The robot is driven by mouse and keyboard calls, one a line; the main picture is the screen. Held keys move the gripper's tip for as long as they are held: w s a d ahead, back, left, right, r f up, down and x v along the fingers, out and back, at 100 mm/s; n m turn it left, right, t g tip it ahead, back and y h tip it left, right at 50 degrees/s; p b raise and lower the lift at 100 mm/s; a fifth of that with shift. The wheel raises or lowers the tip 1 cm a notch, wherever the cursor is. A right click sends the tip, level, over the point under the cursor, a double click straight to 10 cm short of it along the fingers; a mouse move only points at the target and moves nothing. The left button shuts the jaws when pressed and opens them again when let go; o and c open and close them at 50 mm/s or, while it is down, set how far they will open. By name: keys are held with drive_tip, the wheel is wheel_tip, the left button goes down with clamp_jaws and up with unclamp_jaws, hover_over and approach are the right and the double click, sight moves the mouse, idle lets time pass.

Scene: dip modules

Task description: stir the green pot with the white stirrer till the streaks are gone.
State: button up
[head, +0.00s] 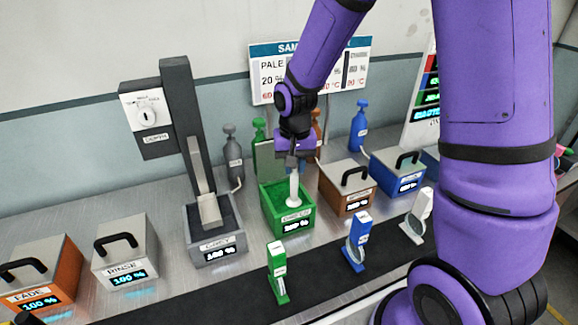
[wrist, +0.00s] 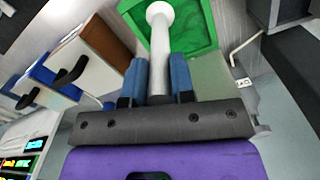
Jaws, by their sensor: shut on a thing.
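The green pot (head: 288,209) stands open in the middle of the row on the metal bench in the head view. The white stirrer (head: 294,188) stands nearly upright in it, its lower end inside the pot. My gripper (head: 292,158) is above the pot and shut on the stirrer's upper part. In the wrist view, the blue fingertips (wrist: 159,80) hold the white shaft (wrist: 161,45) between them, and its round end lies within the green pot (wrist: 190,30). Whether streaks show on the contents cannot be told.
An open grey pot (head: 215,235) with a tall dark post stands left of the green one. Lidded brown (head: 347,190) and blue (head: 397,175) pots stand to the right. Green (head: 277,272), blue (head: 357,242) and white (head: 417,216) handled tools stand in front, near the dark strip.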

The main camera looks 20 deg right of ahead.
drive_tip(key=shift+d, duration=0.2)
drive_tip(key=shift+w, duration=2.6)
drive_tip(key=shift+a, duration=0.1)
drive_tip(key=shift+a, duration=1.5)
drive_tip(key=shift+s, duration=0.1)
